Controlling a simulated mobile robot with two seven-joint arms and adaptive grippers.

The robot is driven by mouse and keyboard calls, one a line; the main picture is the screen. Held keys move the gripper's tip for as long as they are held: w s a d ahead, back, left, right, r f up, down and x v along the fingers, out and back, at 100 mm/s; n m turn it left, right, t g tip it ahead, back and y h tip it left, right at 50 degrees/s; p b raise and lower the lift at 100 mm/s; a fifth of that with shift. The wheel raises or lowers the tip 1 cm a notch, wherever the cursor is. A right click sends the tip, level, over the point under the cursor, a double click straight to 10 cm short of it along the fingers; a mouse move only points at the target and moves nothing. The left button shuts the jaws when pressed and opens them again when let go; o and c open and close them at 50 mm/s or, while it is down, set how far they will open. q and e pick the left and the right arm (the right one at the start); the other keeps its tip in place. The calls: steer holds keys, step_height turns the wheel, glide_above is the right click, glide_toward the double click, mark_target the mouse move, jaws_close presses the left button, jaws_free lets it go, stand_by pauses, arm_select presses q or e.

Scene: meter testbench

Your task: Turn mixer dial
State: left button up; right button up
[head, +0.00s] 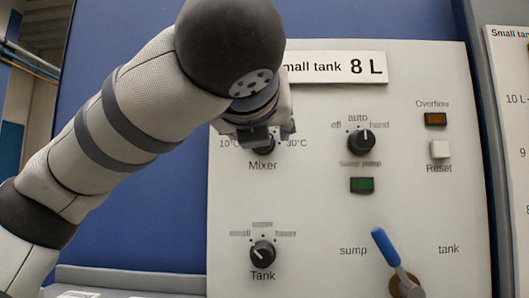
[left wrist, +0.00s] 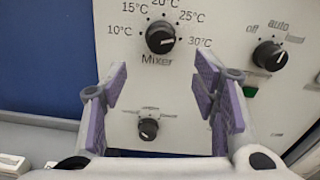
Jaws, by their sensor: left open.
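The mixer dial (left wrist: 160,37) is a round black knob on the white panel, with a scale marked from 10°C to 30°C around it. Its white mark appears to point to the right, toward the 30°C side. In the head view only the lower part of the mixer dial (head: 265,148) shows, above the word Mixer; my left gripper and arm cover the rest. My left gripper (left wrist: 161,82) is open and empty, its purple-padded fingers spread to either side below the dial in the wrist view. I cannot see any contact with the dial. My right gripper is not in view.
Right of the mixer dial is the sump pump selector (head: 361,141), with a green lamp (head: 361,185) below. The tank dial (head: 263,254) sits lower. A blue-handled lever (head: 385,246) sticks out at lower right. The reset button (head: 439,149) is at right.

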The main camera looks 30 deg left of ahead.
mark_target(262, 151)
arm_select(q)
steer(key=x, duration=0.4)
steer(key=p+x, duration=0.1)
steer(key=x, duration=0.6)
steer(key=shift+w+a+r, duration=0.15)
steer(key=shift+w+r, duration=0.2)
steer(key=shift+r, duration=0.05)
steer(key=c, duration=1.2)
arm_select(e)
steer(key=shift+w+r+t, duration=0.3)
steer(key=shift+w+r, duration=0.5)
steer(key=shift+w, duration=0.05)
